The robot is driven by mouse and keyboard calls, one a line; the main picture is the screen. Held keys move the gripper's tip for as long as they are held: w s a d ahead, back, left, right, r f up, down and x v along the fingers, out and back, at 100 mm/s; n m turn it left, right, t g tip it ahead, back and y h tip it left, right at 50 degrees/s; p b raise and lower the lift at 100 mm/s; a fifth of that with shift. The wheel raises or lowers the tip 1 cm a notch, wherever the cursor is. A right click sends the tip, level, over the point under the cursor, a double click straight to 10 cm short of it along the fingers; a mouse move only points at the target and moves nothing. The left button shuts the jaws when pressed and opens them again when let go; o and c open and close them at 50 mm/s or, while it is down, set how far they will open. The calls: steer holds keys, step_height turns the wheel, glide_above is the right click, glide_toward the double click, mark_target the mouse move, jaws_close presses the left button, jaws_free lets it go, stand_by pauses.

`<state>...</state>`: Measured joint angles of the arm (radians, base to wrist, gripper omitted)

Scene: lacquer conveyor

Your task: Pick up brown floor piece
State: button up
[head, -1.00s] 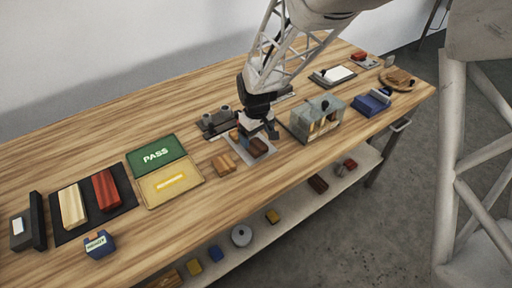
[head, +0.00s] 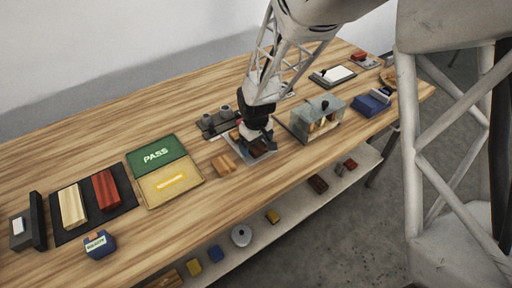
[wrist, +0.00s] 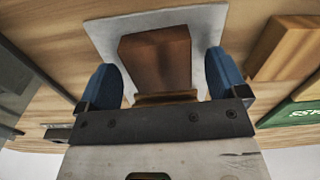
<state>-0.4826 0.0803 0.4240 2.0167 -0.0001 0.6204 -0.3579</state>
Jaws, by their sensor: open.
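The brown piece (wrist: 157,58) lies on a light grey plate (wrist: 112,32) in the wrist view. In the head view the brown piece (head: 258,149) is partly hidden by my gripper. My gripper (wrist: 160,75) is open, with one blue fingertip on each side of the brown piece. I cannot tell whether the fingers touch it. A lighter brown edge shows between the piece and the gripper's base.
A light wooden block (head: 223,164) stands left of the plate. A grey box-like fixture (head: 318,116) stands close on the right. A dark fixture with round posts (head: 218,122) is behind. The green PASS panel (head: 156,154) lies farther left.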

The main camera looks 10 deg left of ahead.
mark_target(257, 147)
steer(key=c, duration=1)
steer(key=shift+r, duration=0.15)
steer(key=shift+r, duration=0.5)
steer(key=shift+s+d+r, duration=0.1)
steer(key=shift+s+r, duration=0.1)
steer(key=shift+r, duration=0.4)
steer(key=shift+s+d+r, duration=0.1)
steer(key=shift+s+r, duration=0.05)
steer(key=shift+r, duration=0.4)
steer(key=s+d, duration=0.2)
steer(key=s, duration=0.2)
steer(key=s+d+r, duration=0.1)
steer(key=s+d, duration=0.1)
steer(key=s, duration=0.3)
steer(key=s+d, duration=0.2)
steer(key=s, duration=0.2)
steer(key=shift+s+d+r, duration=0.2)
steer(key=shift+s+d, duration=0.05)
steer(key=shift+d, duration=0.15)
